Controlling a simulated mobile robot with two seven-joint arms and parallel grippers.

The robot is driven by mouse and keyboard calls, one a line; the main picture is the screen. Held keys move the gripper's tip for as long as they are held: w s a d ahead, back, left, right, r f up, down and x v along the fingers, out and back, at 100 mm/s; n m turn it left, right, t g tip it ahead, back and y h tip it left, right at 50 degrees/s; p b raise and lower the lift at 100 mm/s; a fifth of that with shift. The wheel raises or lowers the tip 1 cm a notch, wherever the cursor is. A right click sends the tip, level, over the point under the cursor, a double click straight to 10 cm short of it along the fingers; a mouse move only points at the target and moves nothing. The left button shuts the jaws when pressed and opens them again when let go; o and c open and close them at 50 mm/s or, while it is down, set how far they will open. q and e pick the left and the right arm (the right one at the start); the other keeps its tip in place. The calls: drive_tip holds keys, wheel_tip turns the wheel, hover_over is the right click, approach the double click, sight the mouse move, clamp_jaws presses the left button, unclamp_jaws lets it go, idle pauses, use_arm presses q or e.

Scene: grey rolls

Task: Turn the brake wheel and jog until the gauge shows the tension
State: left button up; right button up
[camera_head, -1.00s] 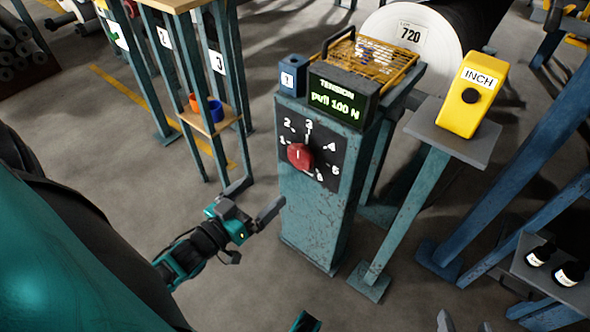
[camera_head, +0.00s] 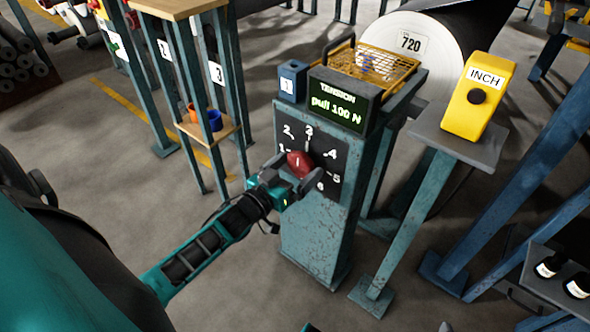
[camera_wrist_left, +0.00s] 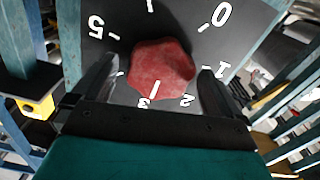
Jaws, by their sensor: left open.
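The red brake wheel (camera_head: 298,164) sits on a black dial plate (camera_head: 328,158) numbered around it, on a worn teal post. In the left wrist view the wheel (camera_wrist_left: 162,68) has a white mark pointing towards 3. My left gripper (camera_head: 300,174) is open at the wheel, with one finger on each side; gaps show between wheel and fingers in the wrist view (camera_wrist_left: 157,85). The tension gauge (camera_head: 342,102) above reads "pull 100 N". The yellow INCH box (camera_head: 480,92) with a black button (camera_head: 476,96) stands on its own stand to the right.
A large roll (camera_head: 408,70) labelled 720 lies behind. A rack with cups (camera_head: 215,118) stands left. Bottles (camera_head: 577,286) stand at the lower right.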

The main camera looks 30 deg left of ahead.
use_arm(q)
drive_tip(key=c, duration=1)
drive_tip(key=shift+c, duration=0.2)
use_arm(e)
drive_tip(key=shift+d, duration=0.1)
use_arm(q)
drive_tip(key=shift+m, duration=0.4)
use_arm(e)
drive_tip(key=shift+r, duration=0.1)
use_arm(q)
drive_tip(key=shift+r+m+p, duration=0.1)
drive_tip(key=shift+m+p, duration=0.4)
drive_tip(key=m+p, duration=0.1)
drive_tip(key=m, duration=0.2)
drive_tip(key=shift+m+p, duration=0.4)
drive_tip(key=shift+m, duration=1.6)
use_arm(e)
drive_tip(key=shift+s+d+r+h, duration=0.2)
drive_tip(key=shift+d+r+h, duration=0.1)
drive_tip(key=shift+d+r, duration=0.1)
